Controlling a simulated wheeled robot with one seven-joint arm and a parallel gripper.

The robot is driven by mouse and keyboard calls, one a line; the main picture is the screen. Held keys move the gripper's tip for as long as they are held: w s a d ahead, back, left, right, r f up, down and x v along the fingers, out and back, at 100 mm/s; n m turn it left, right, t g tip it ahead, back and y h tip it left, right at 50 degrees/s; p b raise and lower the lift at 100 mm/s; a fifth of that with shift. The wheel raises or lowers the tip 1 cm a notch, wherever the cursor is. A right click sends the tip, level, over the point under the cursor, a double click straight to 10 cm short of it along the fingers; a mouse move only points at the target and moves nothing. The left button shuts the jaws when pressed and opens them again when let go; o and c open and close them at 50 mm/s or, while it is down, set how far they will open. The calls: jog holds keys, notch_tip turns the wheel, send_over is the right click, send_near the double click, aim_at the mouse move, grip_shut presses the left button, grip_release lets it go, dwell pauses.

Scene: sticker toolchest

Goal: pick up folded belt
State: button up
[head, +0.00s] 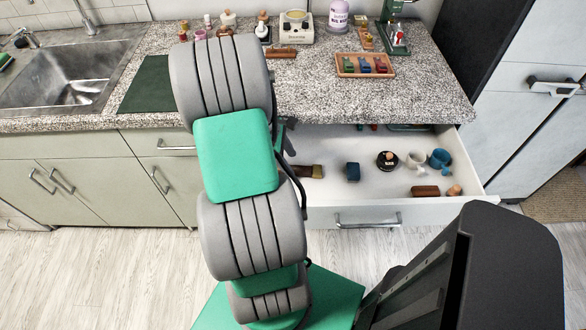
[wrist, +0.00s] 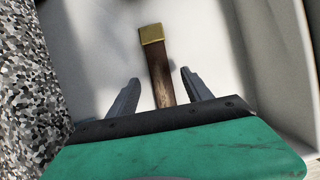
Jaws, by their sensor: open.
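A brown strip with a gold-coloured end, which looks like the folded belt (wrist: 160,72), lies on the white floor of the open drawer. In the head view the belt (head: 311,171) shows at the drawer's left part, partly hidden by my arm. My gripper (wrist: 160,76) is open, with one finger to each side of the strip in the wrist view. The gold end reaches out beyond the fingertips. The near end of the strip is hidden behind the gripper body. I cannot tell how high the fingers are above the drawer floor.
The drawer (head: 368,219) also holds a blue item (head: 352,172), a black round item (head: 387,161), a white mug (head: 416,160), a blue mug (head: 440,159) and a brown block (head: 425,191). The speckled counter edge (wrist: 45,110) is close on the left in the wrist view.

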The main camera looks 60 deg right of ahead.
aim_at(295, 169)
jog(key=x, duration=0.3)
jog(key=shift+f, duration=0.1)
grip_shut()
dwell(0.4)
